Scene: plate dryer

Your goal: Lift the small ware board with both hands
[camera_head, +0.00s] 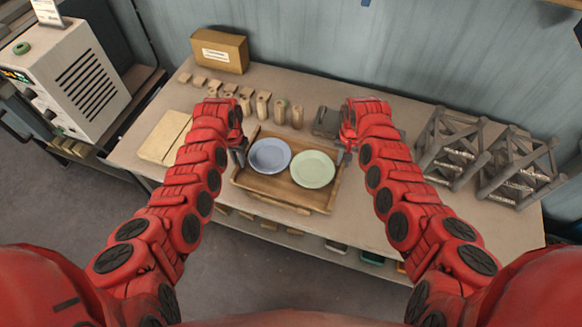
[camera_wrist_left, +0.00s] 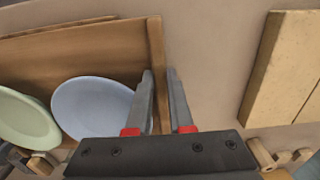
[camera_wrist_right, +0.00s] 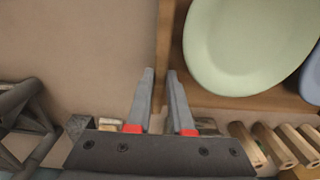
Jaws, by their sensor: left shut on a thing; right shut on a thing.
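The small ware board is a brown wooden tray (camera_head: 262,188) with raised edges on the workbench. A blue plate (camera_head: 269,156) lies in its left half and a pale green plate (camera_head: 313,169) in its right half. My left gripper (camera_head: 240,154) is shut on the tray's left edge; in the left wrist view the fingers (camera_wrist_left: 160,102) straddle the side wall (camera_wrist_left: 155,60). My right gripper (camera_head: 345,154) is shut on the right edge; in the right wrist view its fingers (camera_wrist_right: 161,102) sit either side of the side wall. I cannot tell whether the tray touches the bench.
Behind the tray stand several small wooden pieces (camera_head: 263,104) and a cardboard box (camera_head: 219,51). A light wooden board (camera_head: 165,137) lies left. Grey metal racks (camera_head: 450,148) stand right. Bare bench (camera_head: 365,215) shows at the front right.

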